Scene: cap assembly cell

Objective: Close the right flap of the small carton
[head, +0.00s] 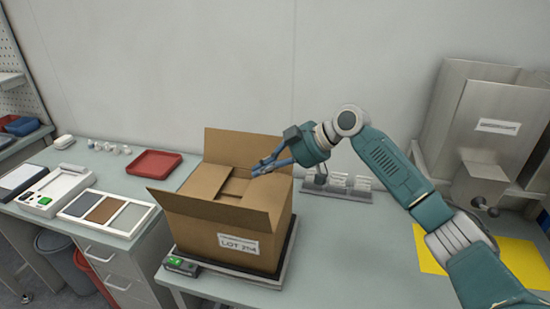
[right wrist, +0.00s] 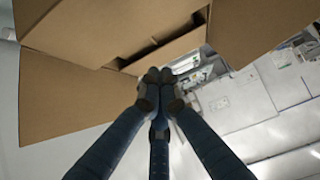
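The small carton (head: 225,225) is brown cardboard with a "LOT" label and stands in the middle of the head view. Its far flap (head: 243,148) stands up, and its near flap (head: 215,211) leans outward. The left flap (head: 205,180) lies folded inward. The right flap (head: 262,188) also looks folded inward, with a narrow opening between the two. My right gripper (head: 262,167) is over the carton's right part, close above the right flap; contact cannot be told. In the right wrist view its fingertips (right wrist: 157,78) are together with nothing seen between them. My left gripper is out of view.
The carton stands on a scale (head: 235,279) with a green-lit display. A red tray (head: 154,163) and a panel of samples (head: 106,213) lie to the left. A small rack (head: 340,187) is behind on the right, near a metal dispenser (head: 485,130) and yellow mat (head: 430,250).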

